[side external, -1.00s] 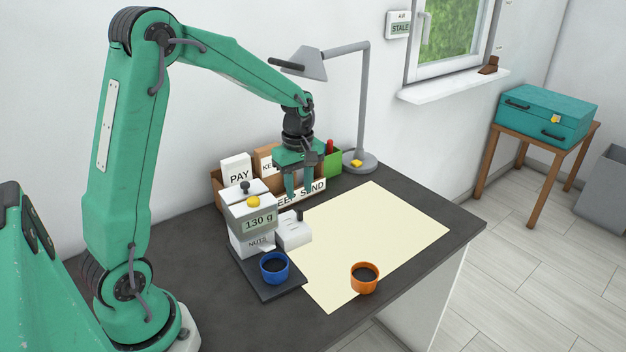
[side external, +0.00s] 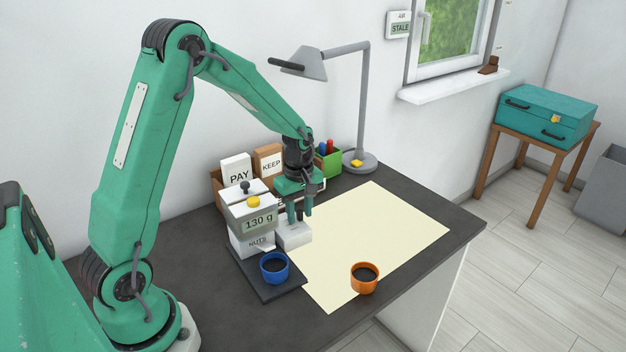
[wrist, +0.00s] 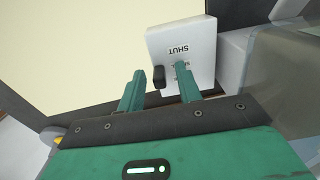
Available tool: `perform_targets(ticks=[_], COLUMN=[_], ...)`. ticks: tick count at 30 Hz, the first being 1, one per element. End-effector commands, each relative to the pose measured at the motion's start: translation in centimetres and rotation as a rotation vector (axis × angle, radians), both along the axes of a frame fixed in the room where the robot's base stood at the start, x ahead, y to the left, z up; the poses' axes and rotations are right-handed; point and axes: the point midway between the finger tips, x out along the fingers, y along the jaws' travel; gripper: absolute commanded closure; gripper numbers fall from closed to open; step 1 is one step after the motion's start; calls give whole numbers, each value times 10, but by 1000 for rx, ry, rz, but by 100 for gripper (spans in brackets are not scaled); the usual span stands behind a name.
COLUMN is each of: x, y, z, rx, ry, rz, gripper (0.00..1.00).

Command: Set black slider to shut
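The black slider (wrist: 158,77) is a small dark knob on a white box (wrist: 165,40). The word SHUT shows upside down on the box face in the wrist view, and a second label there is partly covered by a finger. The white box (side external: 292,238) also shows in the side external view, beside the NUTS machine; the slider is hard to make out there. My gripper (wrist: 160,72) is open, its green fingers on either side of the slider in the wrist view. My gripper (side external: 299,216) is over the box; I cannot tell whether a finger touches the slider.
The NUTS dispenser (side external: 260,222) reading 130 g stands close left of the box, with a blue cup (side external: 274,268) in front. An orange cup (side external: 365,278) is on the cream mat (side external: 385,225). A lamp (side external: 361,110) and letter boxes stand behind. The mat is mostly clear.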

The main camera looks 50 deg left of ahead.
Motion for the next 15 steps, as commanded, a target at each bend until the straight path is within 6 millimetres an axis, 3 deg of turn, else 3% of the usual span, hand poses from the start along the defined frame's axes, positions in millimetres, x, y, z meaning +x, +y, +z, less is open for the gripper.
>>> perform_targets(ticks=[4,9,15], x=[0,0,0], y=[0,0,0], z=[0,0,1], rx=[0,0,0], ry=[0,0,0], rz=[0,0,0], gripper=[67,100,100])
